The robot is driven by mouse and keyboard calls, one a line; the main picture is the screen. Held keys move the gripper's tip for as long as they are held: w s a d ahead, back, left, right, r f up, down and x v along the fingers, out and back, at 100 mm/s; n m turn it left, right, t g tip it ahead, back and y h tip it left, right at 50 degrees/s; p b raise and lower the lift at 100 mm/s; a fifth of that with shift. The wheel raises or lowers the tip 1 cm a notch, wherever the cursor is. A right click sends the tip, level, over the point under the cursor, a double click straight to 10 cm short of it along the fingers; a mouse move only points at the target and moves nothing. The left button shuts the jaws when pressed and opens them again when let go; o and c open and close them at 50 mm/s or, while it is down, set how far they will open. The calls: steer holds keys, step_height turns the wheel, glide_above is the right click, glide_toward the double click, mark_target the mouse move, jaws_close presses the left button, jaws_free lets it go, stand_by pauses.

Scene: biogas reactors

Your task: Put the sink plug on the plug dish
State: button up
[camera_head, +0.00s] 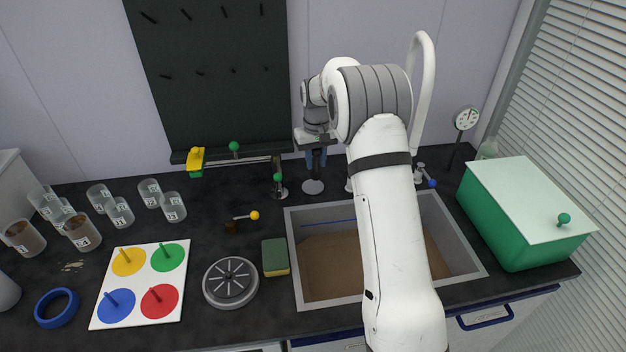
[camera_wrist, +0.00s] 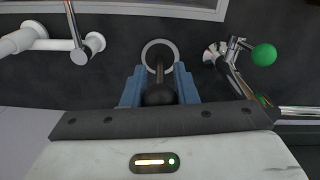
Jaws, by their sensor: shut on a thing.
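My gripper (camera_head: 316,158) points down behind the sink, left of my forearm. In the wrist view its blue fingers (camera_wrist: 158,88) are shut on a dark knob with a stem, which I take to be the sink plug (camera_wrist: 159,95). A light round rim (camera_wrist: 146,50) with a dark middle lies at the stem's far end; I take it to be the plug dish. In the head view a pale grey disc (camera_head: 312,187) sits on the counter directly under the fingers. I cannot tell whether the plug touches it.
A green-knobbed tap (camera_head: 278,184) stands close left of the gripper. A white faucet (camera_head: 424,90) rises behind my arm. The sink (camera_head: 297,270) is in front, with a sponge (camera_head: 275,257) and a slotted grey disc (camera_head: 230,282) at its left. A green box (camera_head: 520,215) stands right.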

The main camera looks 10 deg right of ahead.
steer(key=w+r+p, duration=0.1)
steer(key=w+r, duration=0.2)
steer(key=f, duration=0.3)
steer(key=f+p, duration=0.1)
steer(key=f, duration=0.2)
steer(key=f+p, duration=0.1)
steer(key=f, duration=0.2)
steer(key=shift+w+a+f, duration=0.2)
steer(key=shift+w+f, duration=0.05)
steer(key=shift+f, duration=0.15)
steer(key=shift+f, duration=0.1)
steer(key=o, duration=1)
steer(key=shift+o, duration=0.2)
